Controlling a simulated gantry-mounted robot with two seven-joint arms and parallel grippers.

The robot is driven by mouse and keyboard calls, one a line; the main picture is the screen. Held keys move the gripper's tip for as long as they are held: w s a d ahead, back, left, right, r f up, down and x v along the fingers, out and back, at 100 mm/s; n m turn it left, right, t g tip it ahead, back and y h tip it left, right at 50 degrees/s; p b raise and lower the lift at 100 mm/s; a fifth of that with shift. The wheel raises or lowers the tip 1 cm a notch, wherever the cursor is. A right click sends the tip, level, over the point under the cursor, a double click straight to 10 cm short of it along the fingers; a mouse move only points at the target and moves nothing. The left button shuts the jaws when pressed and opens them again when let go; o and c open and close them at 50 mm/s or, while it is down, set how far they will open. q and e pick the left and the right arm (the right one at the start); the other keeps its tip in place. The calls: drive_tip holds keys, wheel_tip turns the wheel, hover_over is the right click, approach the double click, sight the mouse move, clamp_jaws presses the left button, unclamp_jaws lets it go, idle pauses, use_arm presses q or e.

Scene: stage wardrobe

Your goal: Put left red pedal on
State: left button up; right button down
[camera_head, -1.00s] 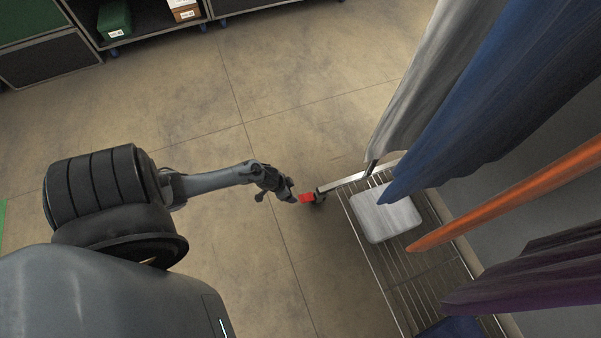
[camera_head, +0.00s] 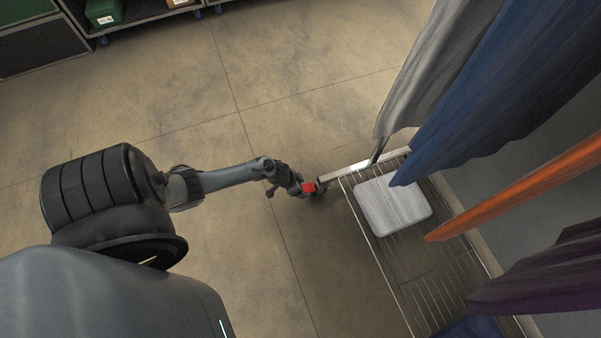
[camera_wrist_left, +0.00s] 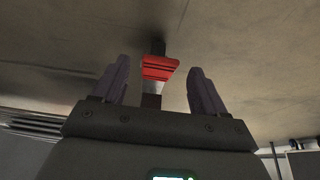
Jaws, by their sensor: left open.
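The red pedal (camera_head: 308,187) sticks out at the left corner of the rack's base, low over the floor. In the left wrist view the pedal (camera_wrist_left: 159,67) is a ridged red block on a dark stem, beyond and between my fingers. My left gripper (camera_head: 301,187) is right at the pedal in the head view. In the left wrist view my left gripper (camera_wrist_left: 160,80) is open, with a finger to each side of the pedal and gaps between. Whether any part touches the pedal I cannot tell. My right gripper is out of view.
The wire rack shelf (camera_head: 425,275) holds a folded white item (camera_head: 392,205). Grey, blue (camera_head: 470,100), orange (camera_head: 520,190) and purple garments hang above it. Shelving with a green box (camera_head: 104,12) stands at the top left. The floor (camera_head: 200,110) left of the rack is clear.

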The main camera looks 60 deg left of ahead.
use_arm(q)
drive_tip(key=shift+b+x, duration=0.45)
drive_tip(key=shift+x, duration=0.4)
